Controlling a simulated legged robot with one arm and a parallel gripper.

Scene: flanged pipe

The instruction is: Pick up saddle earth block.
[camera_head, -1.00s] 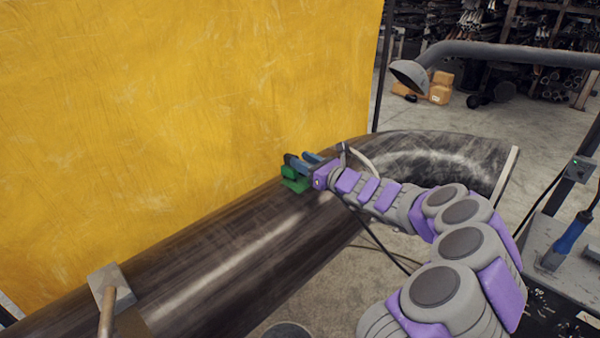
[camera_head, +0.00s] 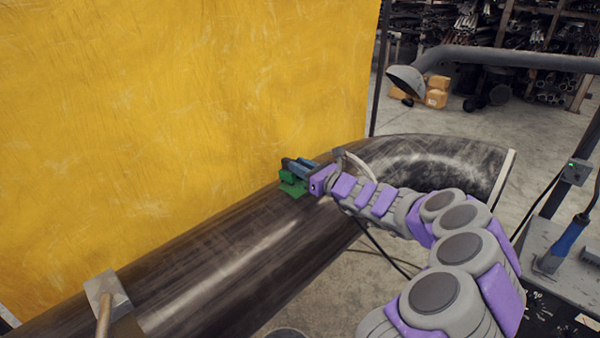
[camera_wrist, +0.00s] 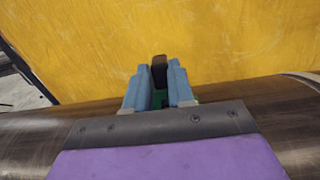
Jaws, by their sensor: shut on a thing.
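The green saddle earth block (camera_head: 293,187) sits on top of the dark steel pipe (camera_head: 225,255), near where the pipe begins to bend. My gripper (camera_head: 291,165) is at the block, with its blue fingers shut on the block's upper part. In the wrist view my gripper (camera_wrist: 160,85) shows its two blue fingers close together, with a dark upright piece between their tips. A little green of the block (camera_wrist: 160,101) shows between and below the fingers; the rest is hidden. I cannot tell whether the block's base still touches the pipe.
A yellow curtain (camera_head: 180,110) hangs close behind the pipe. A metal clamp piece (camera_head: 108,295) is on the pipe at lower left. A grey extraction arm with a hood (camera_head: 407,80) reaches in at upper right. A bench with a blue-handled tool (camera_head: 570,240) stands at right.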

